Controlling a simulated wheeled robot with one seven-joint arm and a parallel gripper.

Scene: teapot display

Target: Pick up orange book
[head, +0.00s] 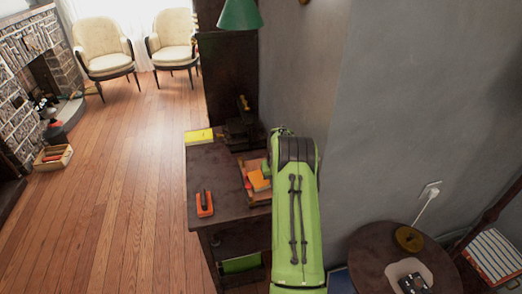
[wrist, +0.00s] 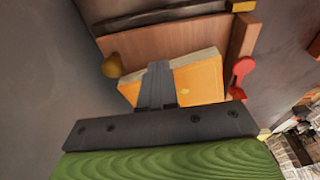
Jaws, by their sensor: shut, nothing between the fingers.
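The orange book (wrist: 203,80) lies in a wooden tray (wrist: 160,42) in the wrist view, its cover and pale page edges showing. My gripper (wrist: 158,68) is shut and empty, its fingers together in front of the book and hiding its middle. I cannot tell whether the fingertips touch it. In the head view an orange book-like block (head: 258,180) shows in the tray on the desk, just left of my green arm. My arm hides my gripper there.
The dark desk (head: 222,161) also holds an orange-red object (head: 204,203), a yellow item (head: 199,136) and a dark device (head: 242,130). A grey wall (head: 400,110) stands close on the right, with a round table (head: 365,245) below. Open wooden floor (head: 120,190) lies left.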

